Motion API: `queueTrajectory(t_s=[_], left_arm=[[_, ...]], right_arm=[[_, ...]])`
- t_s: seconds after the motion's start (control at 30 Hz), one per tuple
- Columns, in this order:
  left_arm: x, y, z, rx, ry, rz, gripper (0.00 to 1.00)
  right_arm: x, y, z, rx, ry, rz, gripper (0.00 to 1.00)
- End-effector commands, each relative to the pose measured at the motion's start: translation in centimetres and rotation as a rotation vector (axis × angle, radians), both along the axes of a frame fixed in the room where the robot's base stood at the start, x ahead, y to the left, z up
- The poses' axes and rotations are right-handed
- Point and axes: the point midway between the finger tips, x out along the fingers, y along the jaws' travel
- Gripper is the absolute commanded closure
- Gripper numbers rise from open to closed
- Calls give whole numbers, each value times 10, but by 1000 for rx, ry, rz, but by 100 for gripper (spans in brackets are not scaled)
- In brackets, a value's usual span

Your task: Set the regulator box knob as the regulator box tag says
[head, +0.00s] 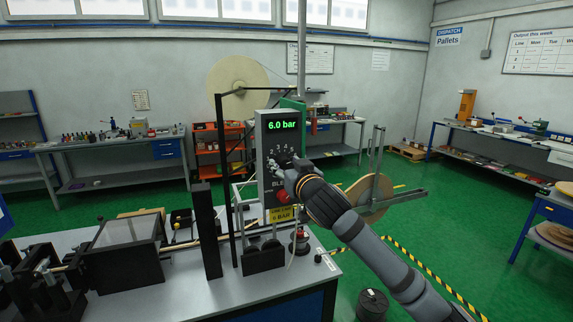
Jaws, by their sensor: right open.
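The regulator box (266,135) is a grey upright panel standing at the right end of the near bench. Its green display (283,126) reads 6.0 bar. Below it is a dial with numbers, and the knob is mostly hidden behind my right gripper. A yellow tag (283,214) hangs at the box's foot; its lower line appears to read 6 BAR, though the print is small. My right gripper (283,165) is open, with its fingers at the dial. I cannot tell whether they touch the knob. My left gripper is not in view.
A red button (282,196) sits low on the box, close under my right gripper. A black post (206,230) and a dark machine guard (125,245) stand to the left on the bench (285,280). A tape reel (368,198) is behind my right arm.

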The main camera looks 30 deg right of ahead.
Motion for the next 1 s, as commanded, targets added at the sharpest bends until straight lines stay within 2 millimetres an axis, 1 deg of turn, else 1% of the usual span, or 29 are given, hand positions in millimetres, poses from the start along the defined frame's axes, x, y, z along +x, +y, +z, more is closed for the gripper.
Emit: queueTrajectory(t_s=[0.07,0.17,0.3,0.4,0.5,0.6,0.67,1.0], left_arm=[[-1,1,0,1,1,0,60],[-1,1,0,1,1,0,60],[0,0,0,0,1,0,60],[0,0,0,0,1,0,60],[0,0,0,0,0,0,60],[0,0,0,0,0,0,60],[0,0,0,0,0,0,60],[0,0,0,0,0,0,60]], right_arm=[[0,0,5,1,-2,0,48],[0,0,20,4,-6,-1,48],[0,1,53,5,-9,2,48],[0,0,74,6,-6,1,48],[1,0,89,4,-5,1,48],[1,0,97,1,-2,0,48],[1,0,99,1,-1,1,48],[1,0,100,0,0,0,48]])
